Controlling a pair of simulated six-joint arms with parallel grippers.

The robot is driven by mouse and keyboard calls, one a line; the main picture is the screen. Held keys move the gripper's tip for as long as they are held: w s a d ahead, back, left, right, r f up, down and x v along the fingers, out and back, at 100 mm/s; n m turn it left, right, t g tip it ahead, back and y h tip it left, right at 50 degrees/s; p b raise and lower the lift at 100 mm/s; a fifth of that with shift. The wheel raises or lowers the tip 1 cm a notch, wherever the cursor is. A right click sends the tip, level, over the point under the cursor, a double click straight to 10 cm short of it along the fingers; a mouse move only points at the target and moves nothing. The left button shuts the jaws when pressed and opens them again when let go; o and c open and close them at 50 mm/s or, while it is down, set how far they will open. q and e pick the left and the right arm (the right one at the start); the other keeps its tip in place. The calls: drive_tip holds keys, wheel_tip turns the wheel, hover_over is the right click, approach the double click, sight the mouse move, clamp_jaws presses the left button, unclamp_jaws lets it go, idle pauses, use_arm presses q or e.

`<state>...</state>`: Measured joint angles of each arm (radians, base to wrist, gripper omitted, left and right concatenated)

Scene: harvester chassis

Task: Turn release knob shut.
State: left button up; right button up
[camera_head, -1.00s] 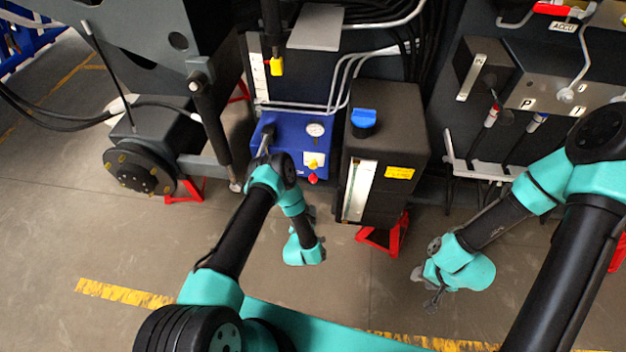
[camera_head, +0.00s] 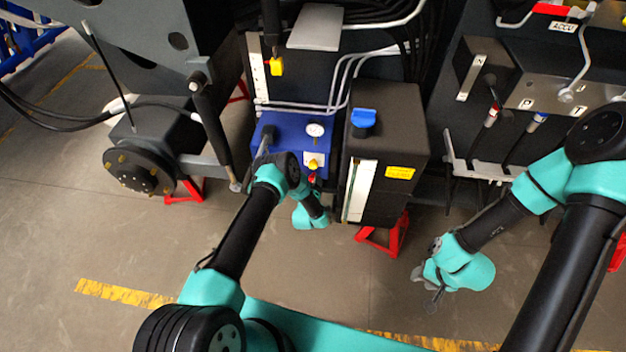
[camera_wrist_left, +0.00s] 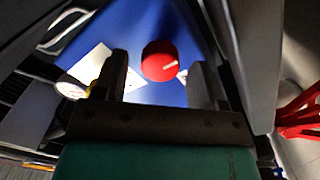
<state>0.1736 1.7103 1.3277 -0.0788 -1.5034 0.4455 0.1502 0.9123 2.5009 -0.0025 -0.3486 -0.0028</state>
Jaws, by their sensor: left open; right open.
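The red release knob (camera_wrist_left: 160,60) fills the upper middle of the left wrist view, on the front of a blue box. A short white mark on its face runs nearly sideways. In the head view the knob (camera_head: 312,178) is a small red spot low on the blue box (camera_head: 285,130), close to my left arm. My left gripper (camera_wrist_left: 158,72) is open, one finger on each side of the knob, and looks apart from it; depth is hard to tell. In the head view my right gripper (camera_head: 433,298) hangs open and empty above the floor at right.
A yellow knob (camera_head: 313,164) sits just above the red one, with a gauge (camera_head: 315,130) higher up. A dark tank (camera_head: 385,150) with a blue cap stands close on the right. A red stand (camera_head: 390,238) is below it. The floor in front is free.

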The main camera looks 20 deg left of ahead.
use_arm(q)
drive_tip(key=shift+w+a, duration=0.1)
drive_tip(key=shift+w, duration=1.05)
drive_tip(key=shift+c, duration=0.3)
drive_tip(key=c, duration=0.9)
drive_tip(key=shift+o, duration=0.2)
